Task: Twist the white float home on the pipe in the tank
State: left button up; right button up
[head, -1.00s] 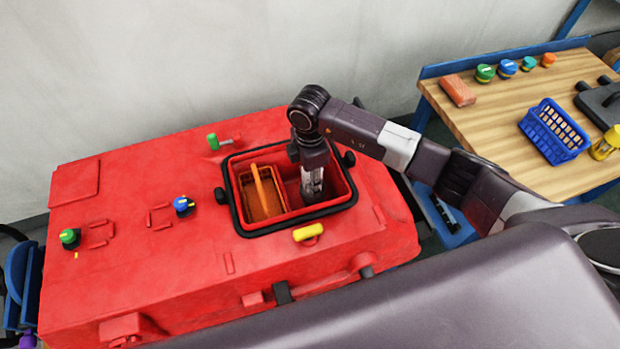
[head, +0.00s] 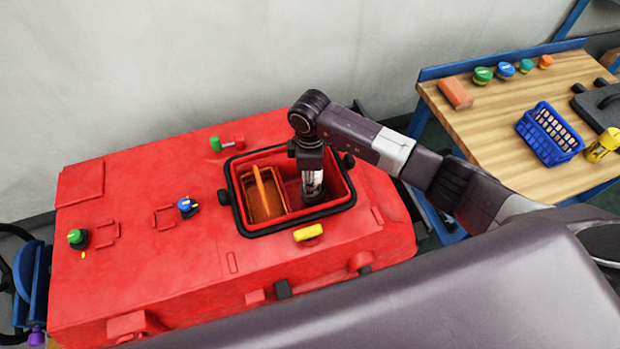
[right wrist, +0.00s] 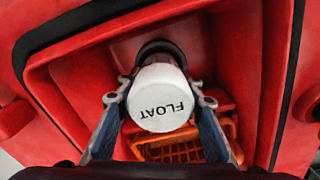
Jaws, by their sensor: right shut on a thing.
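The white float (right wrist: 160,98), marked "FLOAT" on its end, shows in the right wrist view. It sits at the end of the dark pipe (right wrist: 158,50) inside the red tank (head: 334,174). My right gripper (right wrist: 160,110) has one finger on each side of the float and is shut on it. In the head view my right gripper (head: 313,185) reaches down into the right part of the tank opening, and the float is hard to make out there. Whether the float is fully seated on the pipe cannot be told. My left gripper is not in view.
An orange basket (head: 264,200) with a raised handle fills the left part of the opening, close beside my gripper. A black rim (head: 240,215) surrounds the opening. Coloured knobs sit on the red top. A wooden bench (head: 490,130) with a blue basket (head: 549,134) stands at right.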

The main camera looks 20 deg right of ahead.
jog(key=shift+f, duration=0.4)
jog(key=shift+w+r, duration=0.1)
jog(key=shift+r, duration=0.05)
dwell(0.9)
jog(key=o, duration=1.2)
jog(key=shift+o, duration=0.5)
jog(key=o, duration=0.4)
jog(key=shift+o, duration=0.2)
jog(key=shift+r+p, duration=2)
jog(key=shift+r, duration=0.25)
